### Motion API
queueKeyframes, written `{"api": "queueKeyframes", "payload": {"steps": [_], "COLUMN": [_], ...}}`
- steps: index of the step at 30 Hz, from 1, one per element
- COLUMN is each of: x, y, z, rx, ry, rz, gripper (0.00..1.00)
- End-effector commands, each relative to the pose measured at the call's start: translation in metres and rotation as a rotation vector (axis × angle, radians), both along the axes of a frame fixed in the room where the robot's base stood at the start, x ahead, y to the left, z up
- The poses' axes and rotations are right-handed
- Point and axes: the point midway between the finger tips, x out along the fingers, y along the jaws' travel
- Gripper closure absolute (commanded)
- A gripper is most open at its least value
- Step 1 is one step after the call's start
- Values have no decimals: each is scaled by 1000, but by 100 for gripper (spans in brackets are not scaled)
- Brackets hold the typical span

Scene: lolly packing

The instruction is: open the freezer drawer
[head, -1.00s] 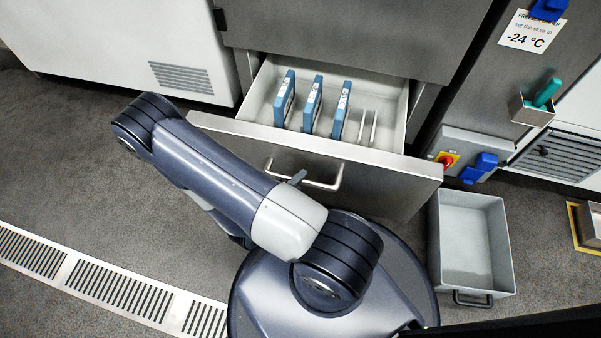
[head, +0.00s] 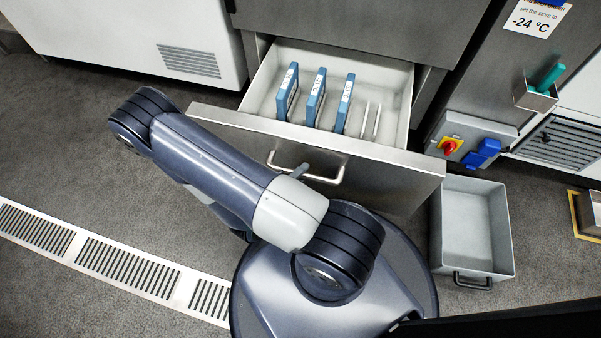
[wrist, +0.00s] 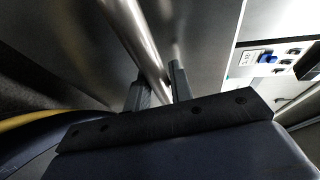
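The freezer drawer (head: 385,152) is pulled out, with its inside showing from above. Several blue packs stand upright in it, such as the middle one (head: 316,97), beside thin pale dividers (head: 371,120). A metal bar handle (head: 322,180) is on its front. My gripper (wrist: 160,88) has one finger on each side of the handle bar (wrist: 133,35) in the wrist view and is shut on it. In the head view my arm hides most of the gripper; only a small grey part shows at the handle.
A grey open bin (head: 474,230) stands on the floor right of the drawer. A switch box (head: 470,140) with a red-and-yellow knob is on the panel above it. A white cabinet (head: 130,40) stands at left. A floor grate (head: 120,262) crosses the clear floor at lower left.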

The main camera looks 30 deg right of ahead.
Motion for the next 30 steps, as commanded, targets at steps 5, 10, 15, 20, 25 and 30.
{"api": "queueKeyframes", "payload": {"steps": [5, 10, 15, 20, 25, 30], "x": [0, 0, 0, -2, -8, -15], "y": [0, 0, 2, 12, 31, 52], "z": [0, 0, 1, 4, 8, 12], "rx": [0, 0, -1, -1, 0, 1], "ry": [0, 0, -1, -1, 0, -1], "rz": [0, 0, 2, 5, 7, 7], "gripper": [63, 60, 60, 60, 60, 60]}}
